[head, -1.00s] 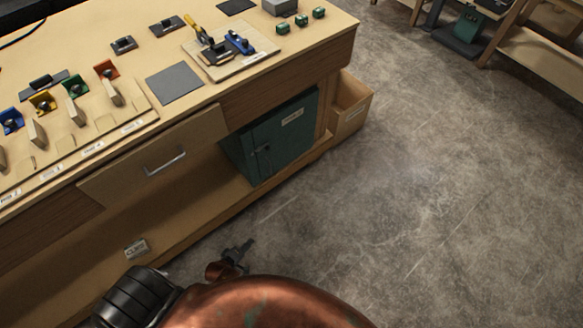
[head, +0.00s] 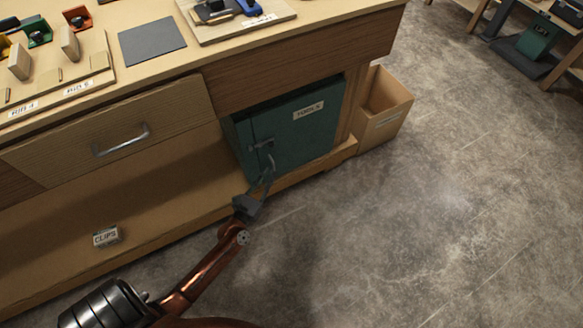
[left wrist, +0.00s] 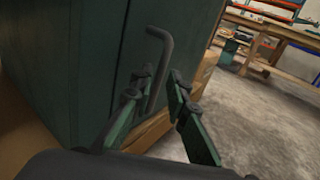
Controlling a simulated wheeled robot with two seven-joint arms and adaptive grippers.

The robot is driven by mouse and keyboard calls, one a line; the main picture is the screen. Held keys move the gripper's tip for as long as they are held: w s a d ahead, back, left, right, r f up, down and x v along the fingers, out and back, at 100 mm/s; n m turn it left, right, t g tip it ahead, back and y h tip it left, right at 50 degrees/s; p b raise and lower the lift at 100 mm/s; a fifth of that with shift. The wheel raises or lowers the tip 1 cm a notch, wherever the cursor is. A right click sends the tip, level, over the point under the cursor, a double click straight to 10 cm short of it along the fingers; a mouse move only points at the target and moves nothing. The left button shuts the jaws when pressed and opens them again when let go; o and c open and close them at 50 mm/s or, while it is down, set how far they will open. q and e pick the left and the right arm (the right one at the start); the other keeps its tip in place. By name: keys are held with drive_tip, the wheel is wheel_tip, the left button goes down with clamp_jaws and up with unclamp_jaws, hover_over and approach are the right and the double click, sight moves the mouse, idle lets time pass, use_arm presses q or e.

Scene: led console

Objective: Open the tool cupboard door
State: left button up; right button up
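The tool cupboard (head: 305,132) is a dark green box with a white label, under the bench at centre right. Its door looks shut. The door handle (left wrist: 159,62) is a dark bent bar, seen close up in the left wrist view. My left gripper (head: 266,178) is in front of the handle side of the cupboard. In the left wrist view its two green-sided fingers (left wrist: 160,100) stand apart, one on each side of the handle's lower part. I cannot tell whether either finger touches it. My right gripper is not in view.
A wooden drawer (head: 110,130) with a metal handle sits left of the cupboard. A small box labelled clips (head: 106,236) lies on the low shelf. The floor (head: 430,210) in front is clear.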

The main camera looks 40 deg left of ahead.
sight(274, 169)
use_arm(q)
drive_tip(key=shift+w+a+f+b, duration=0.1)
drive_tip(key=shift+w+a+b, duration=0.15)
drive_tip(key=shift+w, duration=0.8)
drive_tip(key=shift+w+a+b, duration=0.15)
drive_tip(key=shift+w+b, duration=0.05)
drive_tip(key=shift+w, duration=0.85)
drive_tip(key=shift+c, duration=0.3)
clamp_jaws()
drive_tip(key=shift+d, duration=0.1)
